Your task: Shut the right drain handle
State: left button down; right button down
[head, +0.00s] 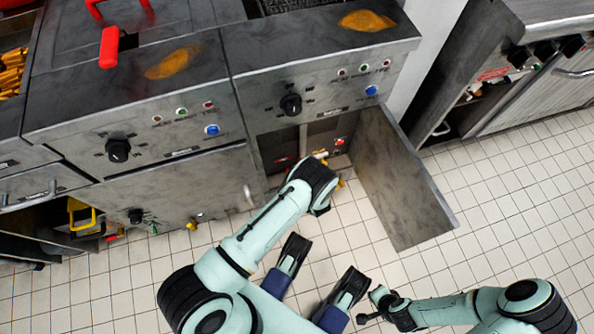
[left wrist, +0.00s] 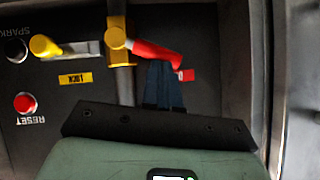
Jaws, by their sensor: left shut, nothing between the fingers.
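The open right cabinet holds the drain handle (left wrist: 155,54), a red lever on a yellow valve fitting (left wrist: 120,55) around a vertical pipe. In the left wrist view the lever slants down to the right. My left gripper (left wrist: 163,68) is shut and empty, its dark blue fingertips right at the lever's lower edge; I cannot tell whether they touch. In the head view my left arm reaches into the cabinet and hides the fingertips and most of the valve. My right gripper (head: 370,305) is low at the right, away from the fryers, its small fingers apart.
The right cabinet door (head: 400,180) stands wide open beside my left arm. A yellow latch knob (left wrist: 44,46) and a red reset button (left wrist: 25,103) are on the panel near the valve. The left cabinet door (head: 180,195) is shut. Tiled floor is clear at the right.

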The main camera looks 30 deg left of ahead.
pick_arm(q)
jog(key=shift+s+a+f+n+t, duration=0.2)
jog(key=shift+s+a+f, duration=0.1)
jog(key=shift+f, duration=0.2)
jog(key=shift+s+a+f+n+t, duration=0.2)
jog(key=shift+s+a+f, duration=0.1)
jog(key=shift+f, duration=0.2)
pick_arm(e)
jog(key=shift+w+r, duration=0.1)
jog(key=shift+w, duration=0.1)
pick_arm(q)
jog(key=shift+h, duration=0.3)
pick_arm(e)
jog(key=shift+r, duration=0.1)
